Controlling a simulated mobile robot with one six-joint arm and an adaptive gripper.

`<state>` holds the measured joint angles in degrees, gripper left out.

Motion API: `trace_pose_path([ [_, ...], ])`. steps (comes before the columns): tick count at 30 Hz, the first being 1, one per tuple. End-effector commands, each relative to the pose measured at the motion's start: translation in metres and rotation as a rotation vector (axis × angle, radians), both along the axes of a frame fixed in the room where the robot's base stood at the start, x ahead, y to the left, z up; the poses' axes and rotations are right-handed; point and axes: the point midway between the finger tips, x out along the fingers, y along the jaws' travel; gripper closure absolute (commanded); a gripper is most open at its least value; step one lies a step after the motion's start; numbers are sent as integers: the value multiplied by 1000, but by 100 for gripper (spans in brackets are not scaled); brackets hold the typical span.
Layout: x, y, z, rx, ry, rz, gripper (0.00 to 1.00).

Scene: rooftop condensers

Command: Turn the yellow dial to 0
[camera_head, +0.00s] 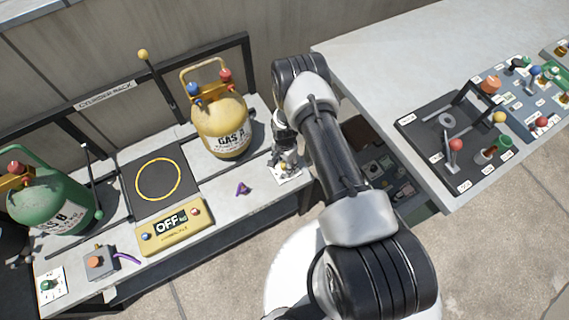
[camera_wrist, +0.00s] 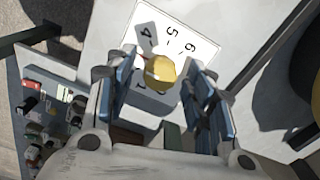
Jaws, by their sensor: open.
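The yellow dial (camera_wrist: 160,70) is a round yellow knob on a white numbered plate (camera_wrist: 196,42) in the wrist view. The printed 4, 5 and 6 show above it, and part of another mark shows below. The 0 cannot be made out. My gripper (camera_wrist: 158,80) is open, with one blue-padded finger on each side of the dial. I cannot tell whether either finger touches it. In the head view my gripper (camera_head: 287,158) is at the right end of the grey bench, over the white plate (camera_head: 285,177), and mostly hides the dial.
A yellow gas cylinder (camera_head: 222,125) stands just left of my gripper, and a green cylinder (camera_head: 55,205) stands at far left. A yellow scale reading OFF (camera_head: 175,227) and a purple piece (camera_head: 243,189) lie nearby. A grey table (camera_head: 400,70) with control panels is at right.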

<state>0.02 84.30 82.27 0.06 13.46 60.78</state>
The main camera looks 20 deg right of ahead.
Motion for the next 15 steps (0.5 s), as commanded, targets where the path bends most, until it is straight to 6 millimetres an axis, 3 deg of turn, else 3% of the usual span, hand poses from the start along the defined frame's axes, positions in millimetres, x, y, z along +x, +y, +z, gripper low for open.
trace_pose_path([
  [6, 0, 0, 0, 0, -1, 0, 52],
  [15, 0, 0, 0, 0, -1, 0, 72],
])
